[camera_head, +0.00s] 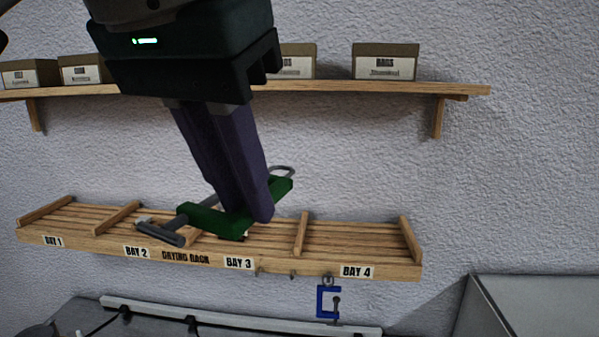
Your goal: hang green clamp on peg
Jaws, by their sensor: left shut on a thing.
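My left gripper (247,216) comes down from the top of the view, its two purple fingers shut on the green clamp (212,221). The clamp is held tilted in front of the wooden drying rack, across bays 2 and 3; a grey bar shows at its left end and a metal loop at its upper right end. Small dark pegs (292,276) show under the rack's front edge near the bay 3 and bay 4 labels. My right gripper is not in view.
The drying rack (345,254) is mounted on the wall, with slats and dividers between bays. Above it, a shelf (350,88) holds several labelled boxes (386,61). Below are a grey surface with a pale rail (240,321) and a grey panel (535,305) at right.

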